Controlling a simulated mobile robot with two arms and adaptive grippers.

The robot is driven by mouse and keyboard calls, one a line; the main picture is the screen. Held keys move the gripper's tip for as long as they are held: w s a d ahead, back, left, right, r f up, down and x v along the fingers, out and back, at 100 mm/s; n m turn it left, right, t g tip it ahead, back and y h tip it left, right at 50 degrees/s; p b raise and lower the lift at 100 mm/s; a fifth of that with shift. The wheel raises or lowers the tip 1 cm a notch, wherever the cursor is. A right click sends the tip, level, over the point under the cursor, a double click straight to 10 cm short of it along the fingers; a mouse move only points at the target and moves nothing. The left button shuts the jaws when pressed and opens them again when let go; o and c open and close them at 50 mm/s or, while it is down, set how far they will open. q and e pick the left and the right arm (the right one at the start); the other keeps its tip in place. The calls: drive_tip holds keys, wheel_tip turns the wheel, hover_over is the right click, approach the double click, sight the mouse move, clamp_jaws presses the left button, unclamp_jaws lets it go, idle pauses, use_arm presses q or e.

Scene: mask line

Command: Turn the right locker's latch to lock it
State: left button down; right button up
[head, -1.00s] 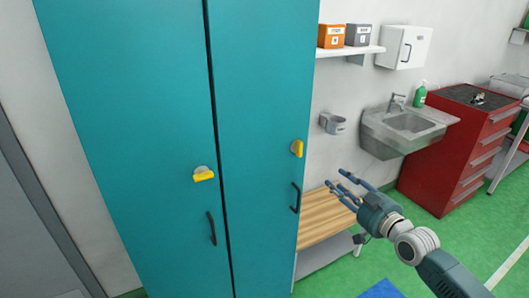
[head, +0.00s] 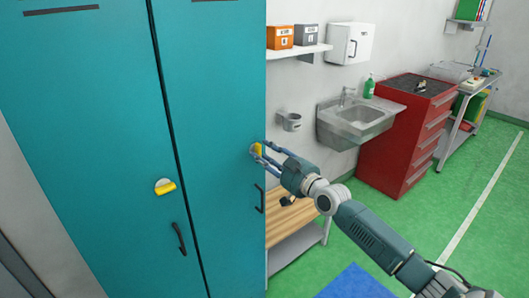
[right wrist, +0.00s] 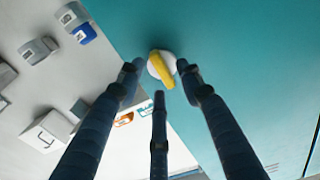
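The right locker (head: 215,90) is a tall teal door with a black handle (head: 259,198). Its yellow latch (head: 257,149) sits near the door's right edge, partly hidden by my right fingers. In the right wrist view the latch (right wrist: 166,70) is a yellow bar on a round white base. My right gripper (head: 263,152) is open at the latch. Its dark blue fingers are spread around the latch, and the wrist view shows no clear grip on it. The left locker's yellow latch (head: 165,187) lies nearly level on its white base. My left gripper is out of view.
A wooden bench (head: 290,218) stands right of the lockers, below my right arm. A wall cup holder (head: 290,121), a sink (head: 358,115) and a red drawer cabinet (head: 402,135) are further right. The green floor at the right is open.

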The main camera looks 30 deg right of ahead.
drive_tip(key=shift+w, duration=0.25)
clamp_jaws()
drive_tip(key=shift+m, duration=0.3)
drive_tip(key=m, duration=1.1)
drive_tip(key=m+p, duration=0.1)
drive_tip(key=m, duration=0.5)
drive_tip(key=shift+a+f, duration=0.1)
drive_tip(key=shift+f, duration=0.3)
drive_tip(key=shift+m, duration=0.3)
